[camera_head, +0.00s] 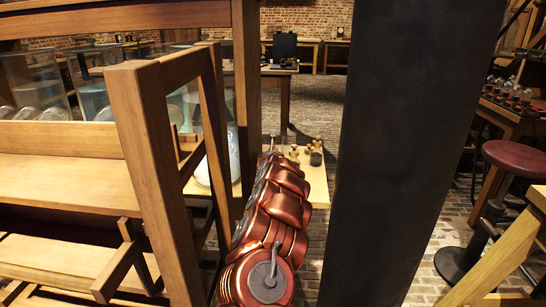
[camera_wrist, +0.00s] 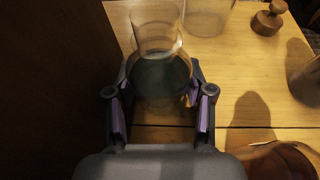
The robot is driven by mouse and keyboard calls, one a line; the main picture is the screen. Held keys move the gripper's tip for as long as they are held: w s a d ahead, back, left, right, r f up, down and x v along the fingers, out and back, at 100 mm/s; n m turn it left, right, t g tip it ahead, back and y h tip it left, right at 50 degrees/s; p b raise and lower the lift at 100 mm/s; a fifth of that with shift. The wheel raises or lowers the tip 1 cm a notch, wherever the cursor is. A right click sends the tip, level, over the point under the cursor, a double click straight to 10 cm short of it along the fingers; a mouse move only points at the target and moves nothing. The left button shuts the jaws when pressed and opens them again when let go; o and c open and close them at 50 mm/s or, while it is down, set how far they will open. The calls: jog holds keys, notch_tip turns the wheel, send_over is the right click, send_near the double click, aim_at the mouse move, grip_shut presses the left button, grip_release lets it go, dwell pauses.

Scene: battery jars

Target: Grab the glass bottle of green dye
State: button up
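A clear glass bottle (camera_wrist: 158,35) with dark greenish liquid low inside it stands on a pale wooden table (camera_wrist: 245,80) in the wrist view. My gripper (camera_wrist: 160,108) is open, its two purple-padded fingers apart, one on each side of the bottle's lower part. A gap shows between the right pad and the glass; contact on the left is hard to tell. In the head view my copper-coloured arm reaches towards the small table (camera_head: 318,185), and the gripper and this bottle cannot be made out there.
A second clear glass vessel (camera_wrist: 207,14) and a brown wooden stopper (camera_wrist: 268,19) stand beyond the bottle. A round vessel (camera_wrist: 306,80) is at the right edge. A dark panel (camera_wrist: 50,80) lies close on the left. A wooden frame (camera_head: 160,170) stands beside my arm.

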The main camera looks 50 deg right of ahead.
jog(key=c, duration=0.4)
jog(key=shift+r, duration=0.2)
